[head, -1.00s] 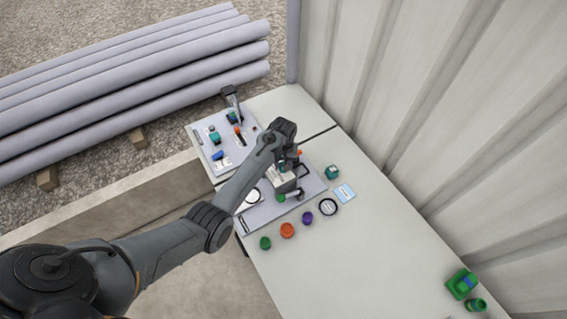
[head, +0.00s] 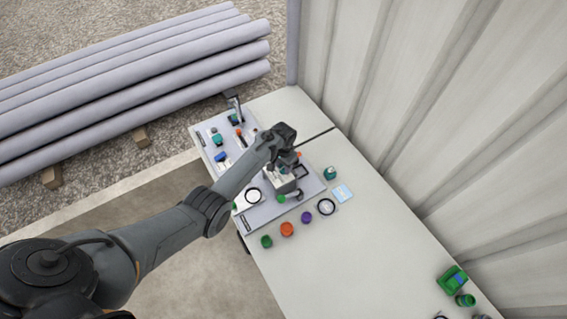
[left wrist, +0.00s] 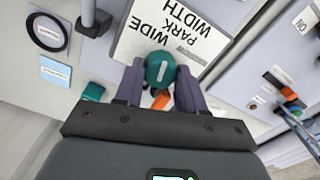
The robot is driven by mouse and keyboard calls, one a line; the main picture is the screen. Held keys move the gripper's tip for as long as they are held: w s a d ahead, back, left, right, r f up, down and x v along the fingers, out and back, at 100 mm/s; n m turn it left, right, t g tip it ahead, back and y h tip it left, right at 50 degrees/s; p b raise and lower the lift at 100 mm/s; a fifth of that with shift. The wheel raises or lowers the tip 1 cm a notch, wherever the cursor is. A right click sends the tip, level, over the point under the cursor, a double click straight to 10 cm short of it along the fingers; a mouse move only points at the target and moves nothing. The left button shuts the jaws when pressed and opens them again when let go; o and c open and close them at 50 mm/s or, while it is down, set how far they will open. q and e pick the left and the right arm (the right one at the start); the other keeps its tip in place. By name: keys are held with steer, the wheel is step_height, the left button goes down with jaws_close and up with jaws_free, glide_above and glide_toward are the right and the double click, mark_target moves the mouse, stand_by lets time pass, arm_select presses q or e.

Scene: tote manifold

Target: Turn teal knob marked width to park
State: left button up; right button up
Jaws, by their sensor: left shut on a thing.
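The teal knob (left wrist: 160,68) shows in the left wrist view with a short pale mark on its top, running roughly up and down the picture. It stands at the edge of a white label plate (left wrist: 140,42) that reads, upside down, WIDTH, PARK and WIDE. My left gripper (left wrist: 158,77) has a purple-grey finger on each side of the knob and is shut on it. In the head view my left gripper (head: 286,160) is over the nearer grey panel (head: 262,213) and hides the knob. My right gripper is not in view.
A green-handled lever (head: 283,198) and a round white gauge (head: 253,195) are close by. Loose green, orange (head: 287,229) and purple caps lie along the panel's front. A second panel (head: 207,147) stands farther back.

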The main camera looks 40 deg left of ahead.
mark_target(283, 167)
arm_select(q)
steer(key=shift+m+p, duration=0.3)
steer(key=shift+m, duration=0.9)
steer(key=o, duration=1.1)
steer(key=shift+c, duration=0.2)
steer(key=shift+r, duration=0.45)
step_height(283, 167, up, 10)
steer(key=p, duration=0.2)
steer(key=shift+f, duration=0.1)
